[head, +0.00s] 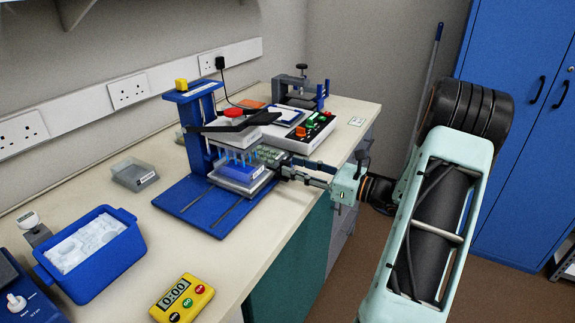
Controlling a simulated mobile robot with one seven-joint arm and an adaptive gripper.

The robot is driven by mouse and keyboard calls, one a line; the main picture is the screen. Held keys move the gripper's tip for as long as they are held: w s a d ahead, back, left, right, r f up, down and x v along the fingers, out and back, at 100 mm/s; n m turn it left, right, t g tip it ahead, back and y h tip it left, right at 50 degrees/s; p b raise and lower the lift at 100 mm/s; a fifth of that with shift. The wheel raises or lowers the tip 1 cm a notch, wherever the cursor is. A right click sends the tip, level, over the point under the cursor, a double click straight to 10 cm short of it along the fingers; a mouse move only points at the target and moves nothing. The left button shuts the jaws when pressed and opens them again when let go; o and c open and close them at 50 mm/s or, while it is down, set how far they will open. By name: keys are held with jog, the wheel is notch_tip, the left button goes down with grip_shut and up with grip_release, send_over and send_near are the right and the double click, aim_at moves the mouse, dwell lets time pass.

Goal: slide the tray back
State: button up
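The grey tray (225,187) sits on the blue base of the pipetting stand (180,202), over the two dark rails. It carries a blue block (241,171) and lies under a row of blue tips (233,157) hanging from the white head. My gripper (268,158) reaches in from the right, its fingers close beside the tray and block. The fingertips overlap the stand's parts, so I cannot tell whether they touch the tray or how far they are apart.
A white control box (301,131) with coloured knobs stands behind my gripper. A blue tub of ice (92,262), a yellow timer (182,299) and a small grey box (134,174) are on the left and front. The bench right of the stand's base is clear.

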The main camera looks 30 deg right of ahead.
jog(key=v, duration=0.8)
jog(key=shift+s+d, duration=0.2)
jog(key=shift+s, duration=0.1)
